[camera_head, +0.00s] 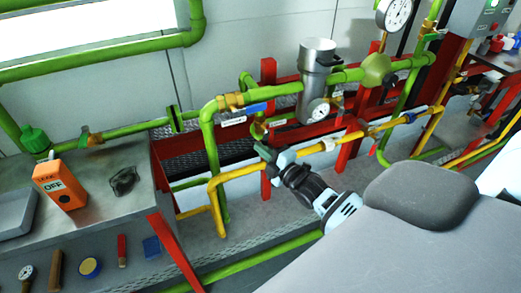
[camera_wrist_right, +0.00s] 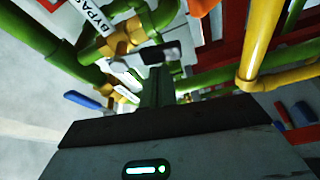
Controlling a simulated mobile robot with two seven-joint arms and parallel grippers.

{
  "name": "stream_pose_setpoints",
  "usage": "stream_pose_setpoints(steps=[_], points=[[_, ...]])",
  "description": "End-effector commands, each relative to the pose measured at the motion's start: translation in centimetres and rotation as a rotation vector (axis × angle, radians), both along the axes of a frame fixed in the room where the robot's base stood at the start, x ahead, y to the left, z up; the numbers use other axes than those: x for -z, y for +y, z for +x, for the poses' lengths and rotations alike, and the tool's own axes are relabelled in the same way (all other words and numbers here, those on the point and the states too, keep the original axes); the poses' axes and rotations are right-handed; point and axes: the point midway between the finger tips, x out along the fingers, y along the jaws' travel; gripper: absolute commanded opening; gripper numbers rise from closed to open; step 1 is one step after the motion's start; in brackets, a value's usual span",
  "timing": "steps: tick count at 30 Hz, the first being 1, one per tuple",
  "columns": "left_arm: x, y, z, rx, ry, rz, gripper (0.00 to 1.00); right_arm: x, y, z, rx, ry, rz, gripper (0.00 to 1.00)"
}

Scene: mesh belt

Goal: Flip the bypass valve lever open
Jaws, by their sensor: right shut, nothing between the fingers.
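My right gripper (camera_head: 263,151) is shut and empty beside the pipework, its tip just below the green pipes. In the right wrist view its narrow green fingers (camera_wrist_right: 157,88) point up at the pipes. A BYPASS tag (camera_wrist_right: 88,18) hangs by a brass valve (camera_wrist_right: 120,40) up and left of the fingertips. A dark, pale-edged piece (camera_wrist_right: 158,53) shows at the fingertips; I cannot tell whether it is the bypass lever. A blue lever (camera_head: 252,108) lies along the upper green pipe, also in the wrist view (camera_wrist_right: 82,99). Contact is unclear. My left gripper is out of view.
A yellow pipe (camera_head: 235,173) runs by my right gripper. Red frame posts (camera_head: 268,75), a steel filter housing (camera_head: 317,60) and gauges (camera_head: 318,111) crowd the space behind.

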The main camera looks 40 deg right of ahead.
Motion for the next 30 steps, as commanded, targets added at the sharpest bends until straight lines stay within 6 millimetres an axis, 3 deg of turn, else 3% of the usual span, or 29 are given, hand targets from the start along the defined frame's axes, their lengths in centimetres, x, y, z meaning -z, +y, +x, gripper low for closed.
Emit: stream_pose_setpoints(steps=[10,30], points=[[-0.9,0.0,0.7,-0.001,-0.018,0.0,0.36,0.2,-1.4,-0.3,0.001,0.026,-0.113,0.0],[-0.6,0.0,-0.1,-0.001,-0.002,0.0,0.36,0.5,-2.0,-0.2,0.008,0.029,-0.114,0.0]])
